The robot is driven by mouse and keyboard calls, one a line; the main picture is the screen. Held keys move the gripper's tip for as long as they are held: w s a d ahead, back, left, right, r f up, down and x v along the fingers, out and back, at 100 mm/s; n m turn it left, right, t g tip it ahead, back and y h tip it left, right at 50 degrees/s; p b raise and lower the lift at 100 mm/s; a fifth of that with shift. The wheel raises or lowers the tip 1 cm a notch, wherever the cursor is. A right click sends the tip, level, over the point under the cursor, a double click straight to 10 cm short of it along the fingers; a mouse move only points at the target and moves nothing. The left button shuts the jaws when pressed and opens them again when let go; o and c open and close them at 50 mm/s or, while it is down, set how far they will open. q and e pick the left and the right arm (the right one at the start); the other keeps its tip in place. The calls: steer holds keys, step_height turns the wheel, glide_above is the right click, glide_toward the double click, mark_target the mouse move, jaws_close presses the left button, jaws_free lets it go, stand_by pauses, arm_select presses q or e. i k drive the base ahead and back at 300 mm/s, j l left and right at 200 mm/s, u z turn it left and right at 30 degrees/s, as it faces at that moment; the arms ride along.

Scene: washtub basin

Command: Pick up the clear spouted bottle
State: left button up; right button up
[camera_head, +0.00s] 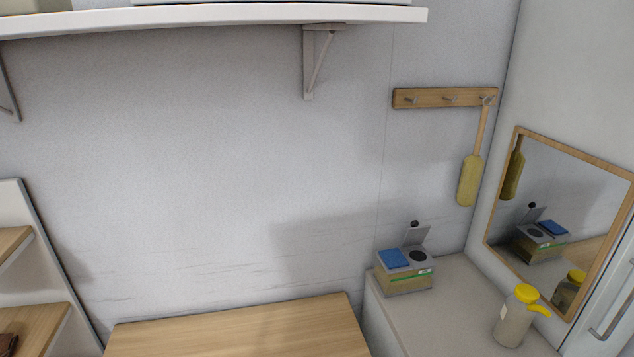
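A clear bottle (514,321) with a yellow cap and a yellow spout stands upright on the light counter at the lower right. Its spout points to the right. A pale label shows on its left side. Neither of my grippers is in the view, and nothing touches the bottle.
The light counter (452,305) also holds a box (404,284) with a blue pad and a raised lid, left of the bottle. A mirror (555,222) leans behind. A brush (470,180) hangs from a wooden rack (430,97). A wooden tabletop (235,330) is clear.

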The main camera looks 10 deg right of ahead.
mark_target(518, 310)
steer(key=z, duration=1.5)
